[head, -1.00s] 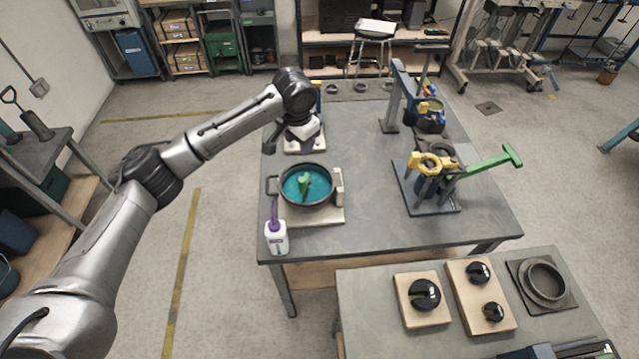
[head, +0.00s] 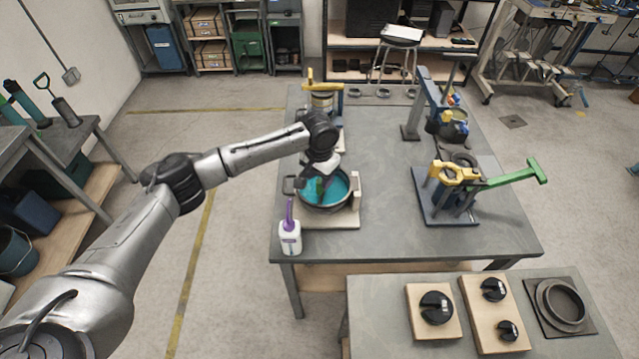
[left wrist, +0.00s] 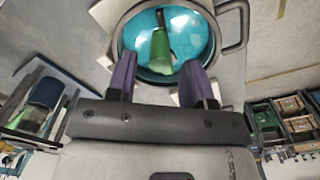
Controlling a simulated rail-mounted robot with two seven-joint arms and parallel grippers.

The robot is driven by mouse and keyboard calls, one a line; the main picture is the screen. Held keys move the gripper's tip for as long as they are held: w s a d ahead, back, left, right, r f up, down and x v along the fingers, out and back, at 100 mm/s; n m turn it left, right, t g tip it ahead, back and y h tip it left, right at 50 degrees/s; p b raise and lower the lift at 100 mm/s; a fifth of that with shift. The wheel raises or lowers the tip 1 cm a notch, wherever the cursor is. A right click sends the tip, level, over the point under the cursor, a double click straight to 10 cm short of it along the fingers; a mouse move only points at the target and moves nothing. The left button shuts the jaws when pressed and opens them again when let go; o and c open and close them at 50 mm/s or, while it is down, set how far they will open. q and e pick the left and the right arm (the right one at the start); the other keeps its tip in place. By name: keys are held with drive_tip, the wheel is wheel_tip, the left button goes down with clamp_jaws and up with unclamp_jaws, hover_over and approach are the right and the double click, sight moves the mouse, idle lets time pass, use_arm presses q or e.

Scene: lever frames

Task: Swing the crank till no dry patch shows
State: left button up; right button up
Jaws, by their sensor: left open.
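A dark round pan (head: 325,207) with teal contents (head: 341,186) stands on a pale base at the left of the main table. It also shows in the left wrist view (left wrist: 118,38). A green upright crank handle (left wrist: 161,48) stands inside the pan. Paler spots (left wrist: 180,21) show on the teal surface; I cannot tell whether they are dry patches or shine. My left gripper (left wrist: 158,80) is open over the pan, its purple fingers spread on either side of the handle's line and apart from it. It partly hides the pan in the head view (head: 322,180). My right gripper is out of view.
A white bottle with a purple spout (head: 290,236) stands before the pan. A yellow-handled device (head: 322,98) stands behind it. A blue stand with a green lever (head: 515,176) is at the right. The table's middle is clear.

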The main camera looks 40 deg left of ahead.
sight(319, 181)
use_arm(q)
drive_tip(key=shift+f, duration=1.55)
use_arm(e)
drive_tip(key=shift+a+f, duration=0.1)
